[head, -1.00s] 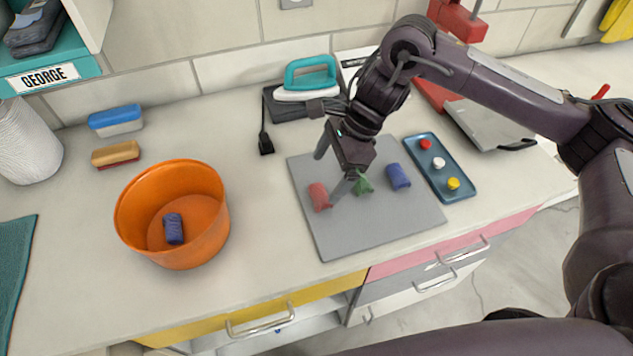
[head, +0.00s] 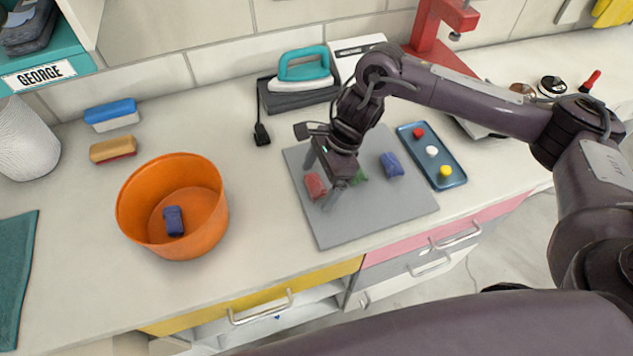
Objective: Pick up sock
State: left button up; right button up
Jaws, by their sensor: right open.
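A red rolled sock (head: 315,186), a green sock (head: 359,175) and a blue sock (head: 391,164) lie on a grey mat (head: 345,230). My right gripper (head: 319,184) is open over the mat, with its fingers at the red sock; I cannot tell if they touch it. The gripper partly hides the green sock. Another blue sock (head: 174,221) lies inside the orange bowl (head: 205,240) at the left. My left gripper is not in view.
A blue tray (head: 447,178) with red, white and yellow pieces stands right of the mat. A teal iron (head: 304,72) stands behind it. Two brushes (head: 112,115) (head: 113,149) lie behind the bowl. The counter between bowl and mat is clear.

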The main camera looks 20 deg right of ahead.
jog(key=shift+c, duration=0.3)
jog(key=c, duration=1)
jog(key=shift+r, duration=0.2)
